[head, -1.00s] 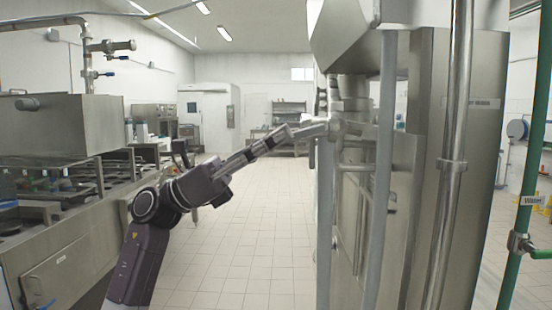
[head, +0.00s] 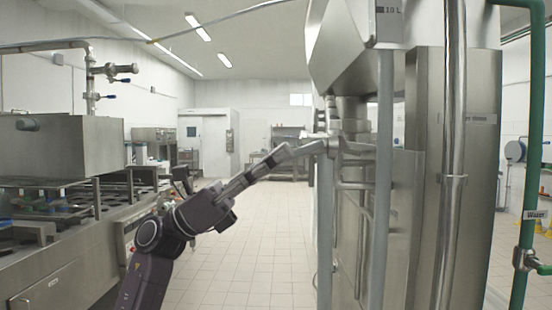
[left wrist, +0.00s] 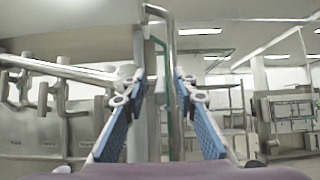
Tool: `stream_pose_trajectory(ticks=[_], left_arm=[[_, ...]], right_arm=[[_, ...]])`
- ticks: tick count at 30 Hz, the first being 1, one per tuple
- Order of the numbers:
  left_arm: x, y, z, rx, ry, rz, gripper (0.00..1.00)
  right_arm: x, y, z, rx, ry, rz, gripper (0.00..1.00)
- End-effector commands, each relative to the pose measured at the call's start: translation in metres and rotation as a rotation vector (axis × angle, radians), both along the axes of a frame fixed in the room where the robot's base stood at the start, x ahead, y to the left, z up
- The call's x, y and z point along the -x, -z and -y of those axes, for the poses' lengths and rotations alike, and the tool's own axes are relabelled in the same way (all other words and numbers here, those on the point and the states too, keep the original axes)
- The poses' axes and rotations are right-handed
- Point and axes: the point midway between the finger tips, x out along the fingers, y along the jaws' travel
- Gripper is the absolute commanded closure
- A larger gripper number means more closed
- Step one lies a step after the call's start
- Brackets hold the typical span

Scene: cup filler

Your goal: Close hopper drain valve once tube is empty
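The steel hopper (head: 335,40) hangs at the upper right in the head view. Below it is a grey valve fitting (head: 350,127) with a lever-like part (head: 316,147) pointing left. My left gripper (head: 287,153) reaches up from the lower left, its tips at or close to the end of this part; I cannot tell if they touch. In the left wrist view my left gripper (left wrist: 156,78) has its two blue-padded fingers apart, with grey metal behind the gap. The inside of the hopper and tube is hidden, so I cannot see if it is empty. My right gripper is not in view.
Grey upright posts (head: 384,190) and a steel cabinet (head: 425,120) stand close right of my left gripper. A steel counter (head: 75,275) with a tank (head: 70,147) is at the left. A green water pipe (head: 530,170) is at the far right. The tiled floor (head: 240,270) between is clear.

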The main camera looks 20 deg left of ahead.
Motion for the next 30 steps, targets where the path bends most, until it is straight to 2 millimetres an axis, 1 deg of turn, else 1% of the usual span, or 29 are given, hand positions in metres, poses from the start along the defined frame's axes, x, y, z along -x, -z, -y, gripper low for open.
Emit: stream_pose_trajectory(ticks=[7,11,14,21,24,30], left_arm=[[0.000,0.001,-0.001,-0.001,0.000,0.000,0.74],[0.002,0.008,-0.009,-0.002,-0.002,-0.003,0.74],[0.005,0.018,-0.023,-0.001,-0.003,-0.004,0.74],[0.017,0.048,-0.064,0.000,-0.003,-0.005,0.74],[0.021,0.058,-0.077,0.000,-0.003,-0.003,0.74],[0.026,0.069,-0.092,-0.001,0.000,-0.002,0.74]], right_arm=[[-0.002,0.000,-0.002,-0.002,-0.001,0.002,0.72],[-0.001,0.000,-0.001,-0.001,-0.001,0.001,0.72],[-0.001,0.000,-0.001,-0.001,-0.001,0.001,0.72],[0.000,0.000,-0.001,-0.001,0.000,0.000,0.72],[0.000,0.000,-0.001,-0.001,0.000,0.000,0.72],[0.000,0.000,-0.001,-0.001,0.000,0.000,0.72]])
